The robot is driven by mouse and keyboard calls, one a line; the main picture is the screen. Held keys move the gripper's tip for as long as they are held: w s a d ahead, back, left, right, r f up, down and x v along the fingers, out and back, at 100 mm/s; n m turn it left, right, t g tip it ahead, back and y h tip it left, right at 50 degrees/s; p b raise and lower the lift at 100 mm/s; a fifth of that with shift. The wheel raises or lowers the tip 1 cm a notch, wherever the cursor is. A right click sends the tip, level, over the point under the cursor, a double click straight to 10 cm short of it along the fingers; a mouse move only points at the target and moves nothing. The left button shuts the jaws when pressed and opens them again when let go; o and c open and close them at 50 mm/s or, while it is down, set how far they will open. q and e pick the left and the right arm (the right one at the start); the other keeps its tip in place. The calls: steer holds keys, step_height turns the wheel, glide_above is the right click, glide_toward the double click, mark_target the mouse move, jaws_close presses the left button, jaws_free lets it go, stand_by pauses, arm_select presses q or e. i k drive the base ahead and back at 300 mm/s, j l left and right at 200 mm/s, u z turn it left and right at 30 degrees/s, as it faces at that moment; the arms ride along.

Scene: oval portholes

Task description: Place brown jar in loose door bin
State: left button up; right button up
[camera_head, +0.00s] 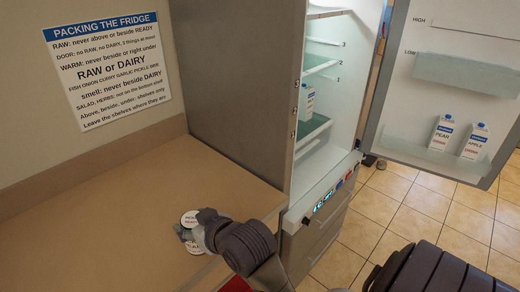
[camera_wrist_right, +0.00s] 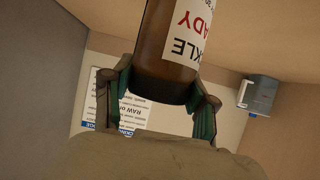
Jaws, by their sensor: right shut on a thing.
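The brown jar (camera_wrist_right: 165,55) fills the top middle of the right wrist view. It has a dark lid and a white label with dark and red letters, upside down in that view. My right gripper (camera_wrist_right: 158,100) is shut on its lid end. In the head view my right gripper (camera_head: 192,235) is low over the counter, beside a white round label (camera_head: 190,218); the jar is mostly hidden there. The open fridge door carries a frosted bin (camera_head: 465,75) near the LOW mark and a clear lower bin (camera_head: 410,150). I cannot tell which bin is loose. My left gripper is not in view.
The lower bin holds a pear carton (camera_head: 440,133) and an apple carton (camera_head: 474,141). Another carton (camera_head: 306,103) stands on a fridge shelf. The tall fridge side (camera_head: 240,90) rises between the counter (camera_head: 90,235) and the door. Most of the counter is bare.

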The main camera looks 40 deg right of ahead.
mark_target(479, 87)
steer(key=z, duration=1.5)
